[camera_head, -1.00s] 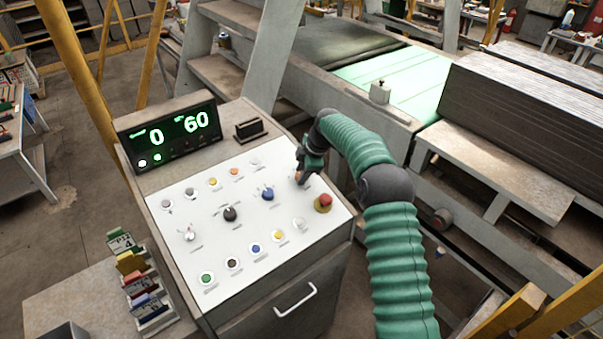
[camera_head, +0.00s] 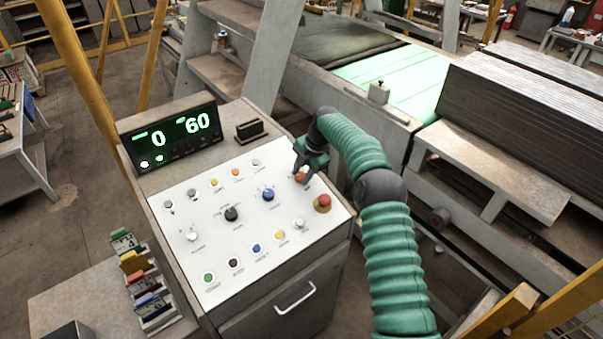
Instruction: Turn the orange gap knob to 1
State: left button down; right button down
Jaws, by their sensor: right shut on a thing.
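The orange gap knob (camera_head: 300,177) is on the right side of the white control panel (camera_head: 205,255), left of and above the red emergency button (camera_head: 323,202). My right gripper (camera_head: 302,179) reaches down to it with its fingers shut on the knob. The fingers partly hide the knob, and its pointer and scale marks are too small to read. My left gripper is not in view.
A blue knob (camera_head: 268,195) and a black knob (camera_head: 231,214) stand to the left on the panel, with several coloured buttons around them. A display (camera_head: 172,137) at the back reads 0 and 60. A card rack (camera_head: 152,309) is at the left.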

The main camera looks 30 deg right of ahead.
jog(key=shift+f, duration=0.2)
jog(key=c, duration=1.3)
grip_release()
jog(key=shift+o, duration=1.4)
jog(key=shift+w+d, duration=0.1)
jog(key=b+v, duration=0.1)
jog(key=v, duration=1.5)
jog(key=shift+d+r, duration=0.15)
jog(key=shift+r, duration=0.2)
